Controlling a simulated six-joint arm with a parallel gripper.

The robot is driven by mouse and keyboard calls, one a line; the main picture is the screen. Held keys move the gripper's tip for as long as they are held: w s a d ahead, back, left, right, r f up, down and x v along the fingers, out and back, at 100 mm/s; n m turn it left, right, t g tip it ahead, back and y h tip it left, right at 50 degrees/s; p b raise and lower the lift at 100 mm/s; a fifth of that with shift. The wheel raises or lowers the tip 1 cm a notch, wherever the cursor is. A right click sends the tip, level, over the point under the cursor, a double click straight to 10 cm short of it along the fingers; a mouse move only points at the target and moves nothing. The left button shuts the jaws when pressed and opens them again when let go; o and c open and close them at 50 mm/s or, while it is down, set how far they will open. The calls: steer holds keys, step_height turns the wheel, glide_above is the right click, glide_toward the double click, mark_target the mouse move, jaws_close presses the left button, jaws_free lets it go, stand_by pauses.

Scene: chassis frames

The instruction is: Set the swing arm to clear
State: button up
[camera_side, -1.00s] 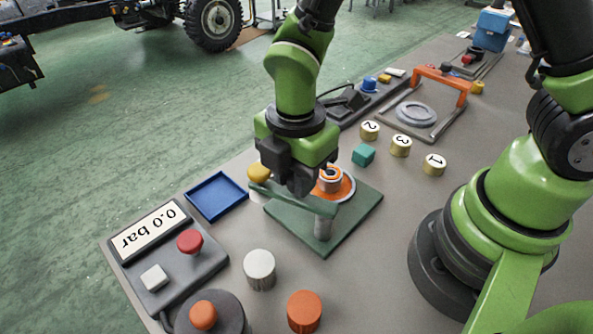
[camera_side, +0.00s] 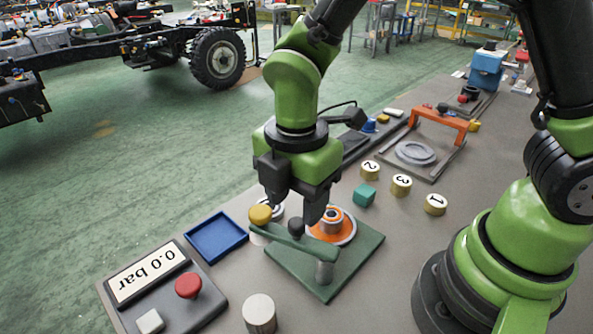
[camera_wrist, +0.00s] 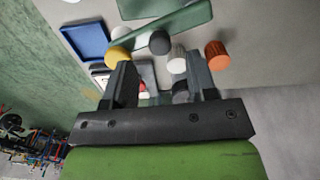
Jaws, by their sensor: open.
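The green swing arm (camera_side: 292,241) is a flat bar pivoted on a grey post (camera_side: 324,268) on a green base plate (camera_side: 345,267). It reaches leftward across the plate's front, in front of the orange disc with a metal hub (camera_side: 332,226). The wrist view also shows the bar (camera_wrist: 140,38) and black knob (camera_wrist: 159,42). My gripper (camera_side: 292,208) is open and empty, above and slightly behind the bar, fingers pointing down. It also shows in the wrist view (camera_wrist: 162,80).
A blue tray (camera_side: 216,236) lies left of the plate. A control box reading 0.0 bar (camera_side: 149,272) with a red button (camera_side: 188,285) is front left. A light cylinder (camera_side: 259,313) stands in front.

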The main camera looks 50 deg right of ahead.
mark_target(297, 222)
step_height(297, 222, up, 6)
steer(key=shift+f, duration=0.1)
stand_by(0.4)
steer(key=s+d+r+m+t+y, duration=0.2)
steer(key=s+d+r+m+t, duration=0.5)
steer(key=m, duration=1.6)
steer(key=s+d+r, duration=0.3)
steer(key=r, duration=0.1)
